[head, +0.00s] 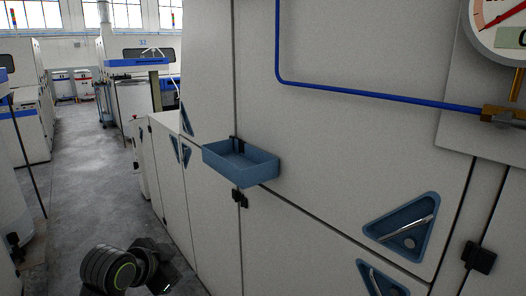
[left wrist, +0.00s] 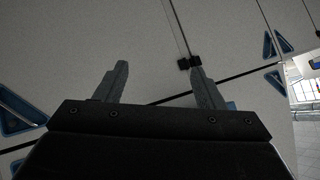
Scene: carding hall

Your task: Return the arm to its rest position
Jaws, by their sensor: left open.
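My left arm (head: 125,270) comes in low at the bottom left of the head view, beside the white machine cabinet (head: 330,150). Its gripper is dark and partly cut off by the bottom edge there. In the left wrist view, the two grey fingers of my left gripper (left wrist: 160,75) stand wide apart with nothing between them. They point at the pale cabinet panels, and no contact shows. My right gripper is not in view.
A blue open tray (head: 262,172), looking empty, juts out from the cabinet front. Blue triangular handle recesses (head: 402,228), a blue pipe (head: 370,95) and a gauge (head: 500,25) are on the right. The grey floor aisle (head: 85,170) at left is clear.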

